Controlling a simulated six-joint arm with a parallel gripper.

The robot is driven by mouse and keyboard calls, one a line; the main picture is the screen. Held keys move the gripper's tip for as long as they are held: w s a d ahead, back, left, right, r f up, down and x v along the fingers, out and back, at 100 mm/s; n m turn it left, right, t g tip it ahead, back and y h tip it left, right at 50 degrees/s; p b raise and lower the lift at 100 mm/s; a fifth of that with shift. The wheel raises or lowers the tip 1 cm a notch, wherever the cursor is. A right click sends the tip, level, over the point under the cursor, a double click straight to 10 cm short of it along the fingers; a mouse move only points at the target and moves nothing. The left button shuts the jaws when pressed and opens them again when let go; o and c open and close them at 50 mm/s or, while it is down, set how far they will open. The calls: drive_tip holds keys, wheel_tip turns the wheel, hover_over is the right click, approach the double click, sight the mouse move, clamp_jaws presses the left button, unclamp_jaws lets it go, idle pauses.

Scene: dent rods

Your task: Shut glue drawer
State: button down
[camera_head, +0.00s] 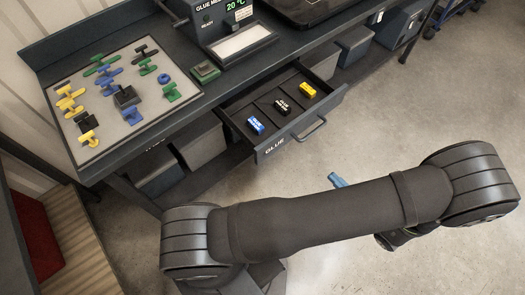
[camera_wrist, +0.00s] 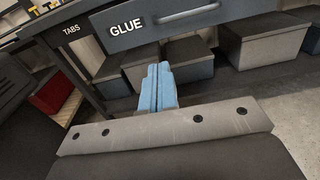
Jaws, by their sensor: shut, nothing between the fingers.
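The glue drawer (camera_head: 284,133) is open, pulled out from under the dark workbench. In the wrist view the drawer front (camera_wrist: 160,32) and handle (camera_wrist: 188,14) show at the top. My gripper (camera_wrist: 158,68) has blue fingers that are shut and empty, pointing toward the area below the drawer front. In the head view, a blue fingertip (camera_head: 337,180) shows beyond my arm, apart from the drawer front.
On the workbench lies a pale board (camera_head: 125,95) with coloured tabs, beside a glue machine (camera_head: 228,25). Grey bins (camera_head: 200,143) stand under the bench. A drawer front labelled TABS (camera_wrist: 70,32) is left of the GLUE label. The floor (camera_head: 420,110) at right is clear.

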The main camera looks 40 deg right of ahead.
sight(226, 119)
drive_tip(key=w+a, duration=0.3)
drive_tip(key=a, duration=1)
drive_tip(key=w, duration=1.4)
drive_tip(key=shift+d+r, duration=0.2)
drive_tip(key=shift+r, duration=0.2)
drive_tip(key=w, duration=1.9)
drive_tip(key=shift+w, duration=0.3)
drive_tip(key=shift+w+r, duration=0.1)
drive_tip(key=shift+w, duration=0.65)
drive_tip(key=shift+n, duration=0.3)
drive_tip(key=shift+d, duration=0.1)
drive_tip(key=s, duration=1.4)
drive_tip(key=shift+s, duration=0.25)
